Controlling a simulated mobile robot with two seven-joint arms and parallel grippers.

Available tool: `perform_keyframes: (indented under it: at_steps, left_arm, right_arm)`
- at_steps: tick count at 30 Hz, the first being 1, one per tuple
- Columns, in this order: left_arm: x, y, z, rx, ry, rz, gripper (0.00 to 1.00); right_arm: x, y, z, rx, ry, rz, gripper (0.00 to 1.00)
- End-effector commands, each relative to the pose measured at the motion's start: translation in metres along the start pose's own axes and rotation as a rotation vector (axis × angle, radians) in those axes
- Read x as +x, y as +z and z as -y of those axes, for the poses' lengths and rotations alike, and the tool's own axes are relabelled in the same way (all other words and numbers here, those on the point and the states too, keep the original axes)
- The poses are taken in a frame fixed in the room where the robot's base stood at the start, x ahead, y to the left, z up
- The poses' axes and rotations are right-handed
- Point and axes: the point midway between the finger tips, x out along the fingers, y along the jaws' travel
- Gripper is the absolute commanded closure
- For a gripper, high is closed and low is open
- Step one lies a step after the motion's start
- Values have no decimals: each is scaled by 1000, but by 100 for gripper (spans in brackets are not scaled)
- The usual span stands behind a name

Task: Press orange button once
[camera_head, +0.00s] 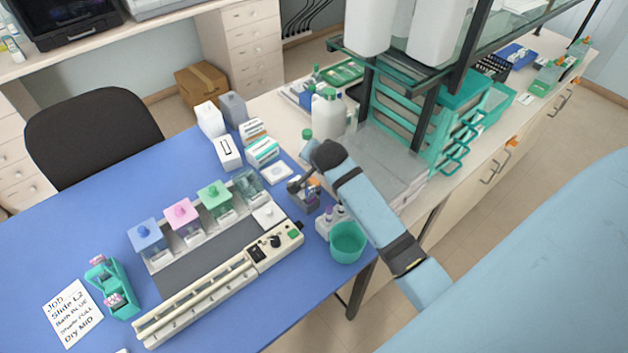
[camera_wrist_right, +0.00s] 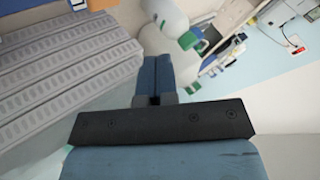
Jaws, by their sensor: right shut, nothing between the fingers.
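The staining device (camera_head: 215,287) is a long cream strip on the blue table, with a control panel (camera_head: 275,246) at its right end. The panel carries a black knob and a green patch; I cannot make out an orange button on it. A small orange spot (camera_head: 315,182) shows beside my right gripper; I cannot tell what it belongs to. My right gripper (camera_head: 294,187) is above the table's right part, behind the panel and apart from it. In the right wrist view its blue fingers (camera_wrist_right: 157,72) are together and empty. My left gripper is not in view.
Blue, pink and green-lidded jars (camera_head: 182,215) stand behind the device. A green cup (camera_head: 347,241) and a small white rack stand right of the panel. White boxes (camera_head: 228,152) and bottles (camera_head: 327,114) stand farther back. A green slide holder (camera_head: 113,288) and a note (camera_head: 73,313) lie left.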

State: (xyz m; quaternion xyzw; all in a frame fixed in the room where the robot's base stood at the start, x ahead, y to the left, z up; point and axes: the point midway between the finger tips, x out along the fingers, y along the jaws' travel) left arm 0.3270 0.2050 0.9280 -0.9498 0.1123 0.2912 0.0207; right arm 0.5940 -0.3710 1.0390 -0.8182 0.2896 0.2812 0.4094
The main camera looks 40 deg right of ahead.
Motion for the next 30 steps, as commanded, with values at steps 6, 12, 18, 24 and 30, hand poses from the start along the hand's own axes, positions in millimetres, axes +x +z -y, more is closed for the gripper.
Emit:
perform_keyframes:
  at_steps: [6,12,18,24,30]
  left_arm:
    - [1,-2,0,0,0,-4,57]
    - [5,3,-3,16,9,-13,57]
    - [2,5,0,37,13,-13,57]
    - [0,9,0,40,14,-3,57]
    - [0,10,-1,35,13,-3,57]
  right_arm:
    - [22,15,-17,-4,3,0,100]
    - [36,27,-26,0,0,0,100]
    - [39,29,-28,-1,-1,0,100]
    - [39,29,-28,-1,-1,0,100]
    - [39,29,-28,-1,-1,0,100]
